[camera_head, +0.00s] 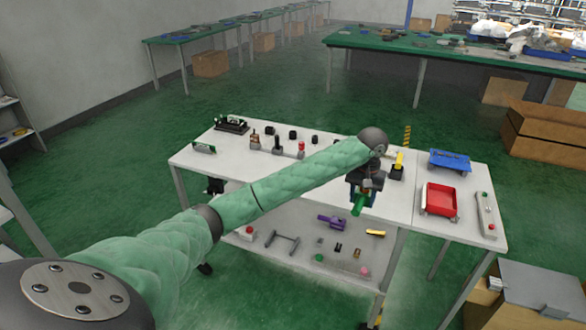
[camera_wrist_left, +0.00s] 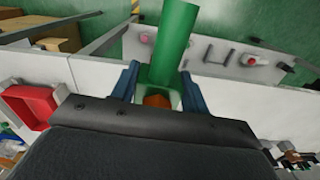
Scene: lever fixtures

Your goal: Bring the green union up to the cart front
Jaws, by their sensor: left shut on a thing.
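The green union (camera_head: 358,204) is a bright green tube held by my left gripper (camera_head: 362,190), near the front edge of the white cart (camera_head: 396,210). In the left wrist view the green union (camera_wrist_left: 174,45) points away between the two blue fingers of the left gripper (camera_wrist_left: 158,85), which are shut on it. A pale socket and an orange piece (camera_wrist_left: 157,101) show at its near end. The union's gap above the cart is hard to judge. My left arm hides part of the cart top. My right gripper is out of view.
A red tray (camera_head: 440,200), a blue stand (camera_head: 450,160) and a grey lever fixture (camera_head: 485,214) stand on the cart's right. Several small fixtures line its back left. The lower shelf holds a purple part (camera_head: 331,222) and other small parts. Brown boxes (camera_head: 545,130) stand beyond.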

